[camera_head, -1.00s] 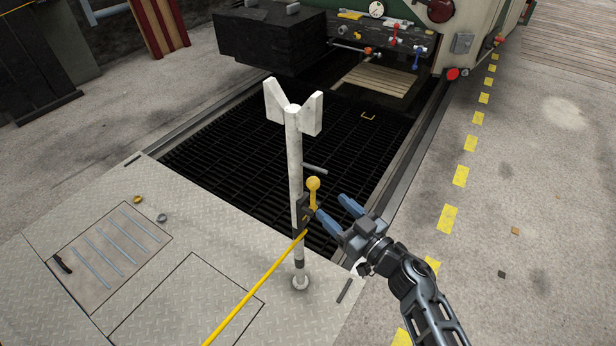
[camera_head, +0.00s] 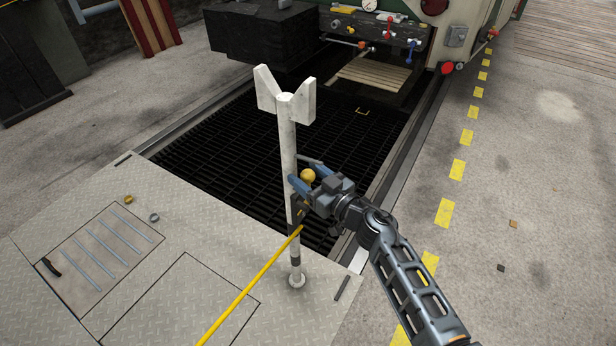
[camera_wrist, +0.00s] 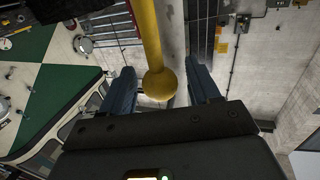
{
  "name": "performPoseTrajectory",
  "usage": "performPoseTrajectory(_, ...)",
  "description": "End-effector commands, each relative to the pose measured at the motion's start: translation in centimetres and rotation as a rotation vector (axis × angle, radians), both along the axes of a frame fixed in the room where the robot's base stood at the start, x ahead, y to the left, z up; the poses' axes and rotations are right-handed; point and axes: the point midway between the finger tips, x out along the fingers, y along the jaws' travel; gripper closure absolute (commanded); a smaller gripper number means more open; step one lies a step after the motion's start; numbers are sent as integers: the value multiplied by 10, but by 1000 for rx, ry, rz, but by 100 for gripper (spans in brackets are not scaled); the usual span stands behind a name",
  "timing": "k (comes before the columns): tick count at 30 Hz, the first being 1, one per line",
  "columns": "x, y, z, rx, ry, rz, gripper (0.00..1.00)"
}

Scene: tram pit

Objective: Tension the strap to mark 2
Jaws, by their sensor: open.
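The yellow strap (camera_head: 252,284) runs from the lower front up to a dark tensioner (camera_head: 297,208) on the white post (camera_head: 287,150). The tensioner's yellow lever ends in a ball knob (camera_head: 308,175). My gripper (camera_head: 306,174) is at the knob, with its blue fingers pointing toward the post. In the wrist view the yellow lever and knob (camera_wrist: 158,84) lie between the two open fingers (camera_wrist: 162,90), with gaps on both sides. No mark numbers can be read, and my gripper hides part of the tensioner.
A dark grating (camera_head: 225,130) lies behind the post. A plated floor hatch (camera_head: 100,253) is at the left front. A tool shelf (camera_head: 375,28) is on the vehicle at the back. The concrete on the right, with its yellow dashes (camera_head: 445,212), is mostly clear.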

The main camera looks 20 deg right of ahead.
Motion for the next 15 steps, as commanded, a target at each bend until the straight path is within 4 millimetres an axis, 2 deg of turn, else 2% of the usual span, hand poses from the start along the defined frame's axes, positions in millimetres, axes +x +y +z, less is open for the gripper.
performPoseTrajectory(4, 0, 0, 0, 0, 0, 0, 40)
performPoseTrajectory(15, 0, 0, 0, 0, 0, 0, 75)
